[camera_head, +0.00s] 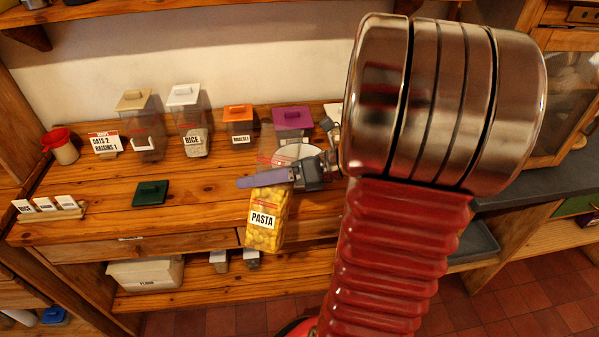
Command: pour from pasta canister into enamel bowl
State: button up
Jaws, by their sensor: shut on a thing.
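The pasta canister (266,219) is a clear box with a white PASTA label, filled with yellow pasta in its lower part. My gripper (262,180) is shut on the canister across its upper part, and a blue-grey finger crosses its near side. The canister looks roughly upright, near the shelf's front edge; whether it touches the wood I cannot tell. A white round rim, which looks like the enamel bowl (297,152), shows just behind the canister and gripper. Most of the bowl is hidden, and its contents cannot be seen.
A green lid (150,193) lies on the pine shelf (195,212). Lidded canisters stand at the back, including rice (193,139), muesli (239,134) and a purple-lidded one (292,117). My arm hides the right side.

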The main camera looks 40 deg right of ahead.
jog(key=shift+f, duration=0.1)
jog(key=shift+f+m, duration=0.1)
jog(key=shift+m, duration=0.2)
jog(key=shift+y, duration=0.3)
jog(key=shift+f+m, duration=0.25)
jog(key=shift+m, duration=0.05)
jog(key=shift+f, duration=0.1)
dwell(0.3)
jog(key=shift+f+y, duration=0.15)
jog(key=shift+y, duration=0.15)
jog(key=shift+a+f+m, duration=0.1)
jog(key=shift+m, duration=0.2)
jog(key=shift+s+a+f, duration=0.1)
jog(key=shift+f, duration=0.1)
